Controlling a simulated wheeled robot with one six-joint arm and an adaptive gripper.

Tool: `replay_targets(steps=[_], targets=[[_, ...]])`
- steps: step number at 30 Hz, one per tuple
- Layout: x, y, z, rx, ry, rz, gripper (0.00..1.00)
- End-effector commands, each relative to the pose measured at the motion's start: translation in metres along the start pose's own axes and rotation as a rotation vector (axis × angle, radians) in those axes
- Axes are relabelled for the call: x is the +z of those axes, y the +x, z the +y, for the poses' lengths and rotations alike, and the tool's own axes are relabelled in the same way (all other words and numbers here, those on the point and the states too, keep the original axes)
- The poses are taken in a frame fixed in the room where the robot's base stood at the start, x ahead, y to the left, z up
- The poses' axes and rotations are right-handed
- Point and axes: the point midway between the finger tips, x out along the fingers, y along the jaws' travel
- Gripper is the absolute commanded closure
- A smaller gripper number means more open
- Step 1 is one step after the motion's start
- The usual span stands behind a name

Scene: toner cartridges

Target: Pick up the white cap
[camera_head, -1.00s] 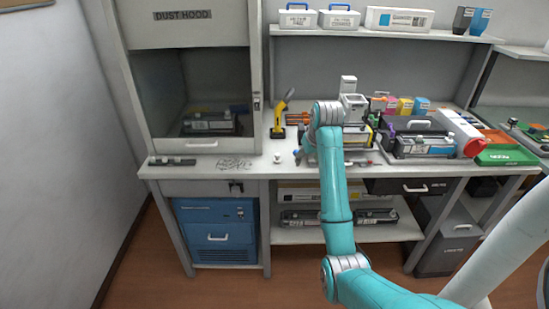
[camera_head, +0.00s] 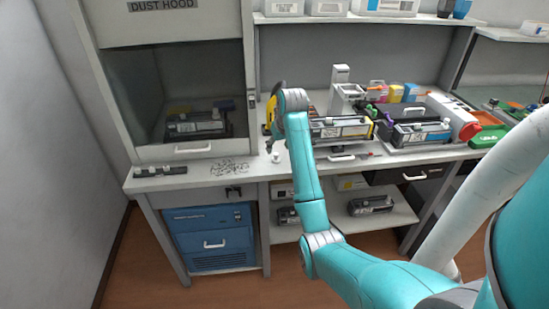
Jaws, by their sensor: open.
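A small white cap (camera_head: 276,157) stands on the workbench (camera_head: 262,174), near its front edge and left of my forearm. My gripper (camera_head: 269,149) shows small and dark just up and left of the cap, partly behind my teal arm. It is open, with nothing seen between its fingers. I cannot tell whether it touches the cap.
A dust hood (camera_head: 170,95) stands at the left, with a dark bar (camera_head: 160,171) and tangled scribble-like pieces (camera_head: 229,168) before it. A yellow tool (camera_head: 270,110) is behind my gripper. Cartridge units (camera_head: 342,130) and a red-and-green tray (camera_head: 487,136) fill the right.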

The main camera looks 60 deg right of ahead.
Motion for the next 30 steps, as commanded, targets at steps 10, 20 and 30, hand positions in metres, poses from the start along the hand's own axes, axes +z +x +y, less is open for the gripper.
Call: replay_targets(steps=[10,20,30], targets=[[0.003,0.031,-0.001,0.0,0.0,-0.002,0.39],[0.003,0.063,0.0,0.0,0.0,0.0,0.39],[0.003,0.063,0.0,0.0,0.0,0.001,0.72]])
